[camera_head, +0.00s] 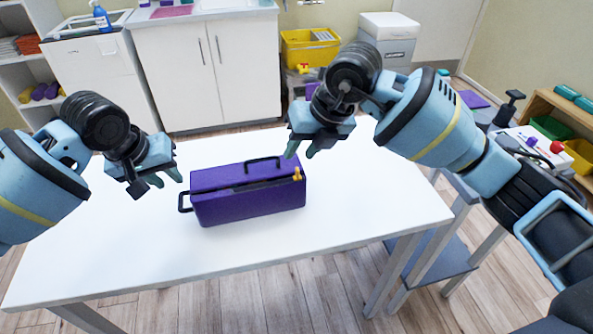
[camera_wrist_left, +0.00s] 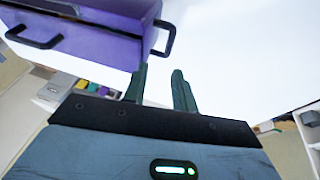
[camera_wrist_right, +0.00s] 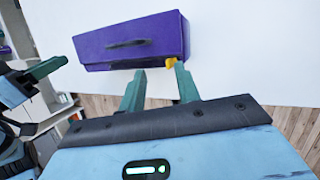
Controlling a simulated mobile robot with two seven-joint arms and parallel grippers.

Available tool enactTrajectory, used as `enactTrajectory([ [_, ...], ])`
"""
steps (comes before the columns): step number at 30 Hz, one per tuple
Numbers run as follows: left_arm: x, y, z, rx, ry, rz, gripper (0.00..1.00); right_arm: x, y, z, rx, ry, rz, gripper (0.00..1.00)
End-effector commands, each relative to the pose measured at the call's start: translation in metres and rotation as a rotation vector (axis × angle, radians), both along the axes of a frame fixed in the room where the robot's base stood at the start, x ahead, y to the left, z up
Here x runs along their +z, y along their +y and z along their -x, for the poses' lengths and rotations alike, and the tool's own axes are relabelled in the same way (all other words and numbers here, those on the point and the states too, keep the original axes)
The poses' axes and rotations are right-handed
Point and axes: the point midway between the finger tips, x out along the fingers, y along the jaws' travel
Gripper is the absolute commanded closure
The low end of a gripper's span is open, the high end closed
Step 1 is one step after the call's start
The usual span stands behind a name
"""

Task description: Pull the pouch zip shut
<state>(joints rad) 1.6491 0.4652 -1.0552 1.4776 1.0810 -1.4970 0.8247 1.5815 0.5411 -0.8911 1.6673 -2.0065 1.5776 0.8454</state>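The purple pouch (camera_head: 248,200) is box-shaped and lies on the white table. A black handle (camera_head: 262,160) is on its top and a loop (camera_head: 184,202) is at its left end. A dark slit runs along the top to the yellow zip pull (camera_head: 298,174) at the right end. My right gripper (camera_head: 300,154) is open and empty, just above the pull; in the right wrist view the pull (camera_wrist_right: 171,63) appears near the right-hand fingertip, contact unclear. My left gripper (camera_head: 169,180) is open and empty, near the left loop, which shows in the left wrist view (camera_wrist_left: 160,40).
The white table (camera_head: 350,205) is otherwise clear around the pouch. White cabinets (camera_head: 205,70) and a yellow bin (camera_head: 310,48) stand behind it. A grey step or trolley (camera_head: 440,255) stands at the table's right side.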

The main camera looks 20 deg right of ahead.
Motion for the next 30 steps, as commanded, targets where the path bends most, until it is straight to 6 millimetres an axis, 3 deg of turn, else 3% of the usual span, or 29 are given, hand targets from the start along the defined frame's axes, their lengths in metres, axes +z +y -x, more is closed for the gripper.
enactTrajectory([
  [30, 0.000, 0.000, 0.000, 0.000, 0.000, 0.000, 0.73, -0.038, 0.000, 0.000, -0.001, 0.001, 0.000, 0.67],
])
